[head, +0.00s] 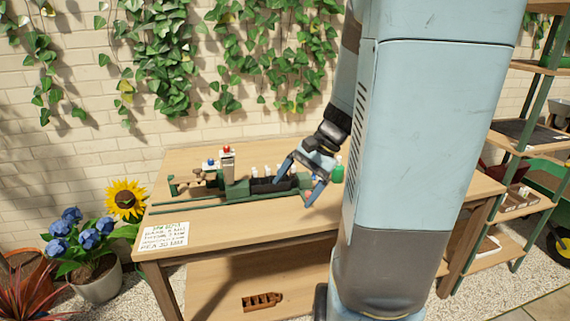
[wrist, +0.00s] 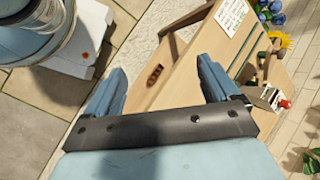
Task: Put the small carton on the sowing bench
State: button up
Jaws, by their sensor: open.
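The sowing bench (head: 200,236) is a wooden table against the brick wall; it shows tilted in the wrist view (wrist: 213,62). My gripper (head: 300,181) is over the bench's right half, fingers apart and empty. In the wrist view, my gripper (wrist: 160,88) has nothing between its two blue fingers. A small pale box with a red top (head: 227,155) stands on the green apparatus at the bench's back; it also shows in the wrist view (wrist: 268,96). I cannot tell whether it is the small carton. My arm hides part of the bench.
A green apparatus (head: 237,190) with a dark tray of small white items fills the bench's back middle. A written sign (head: 164,236) lies at the front left. A brown wooden holder (head: 262,301) rests on the lower shelf. Shelving (head: 513,165) stands right. The bench's front middle is clear.

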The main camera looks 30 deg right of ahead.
jog(key=s+a+r+n+t+h, duration=0.4)
jog(key=s+a+r+n+h, duration=0.2)
jog(key=r+n, duration=0.4)
jog(key=shift+s+a+r, duration=0.75)
jog(key=shift+s+r, duration=0.05)
jog(key=shift+s, duration=0.35)
jog(key=shift+c, duration=0.2)
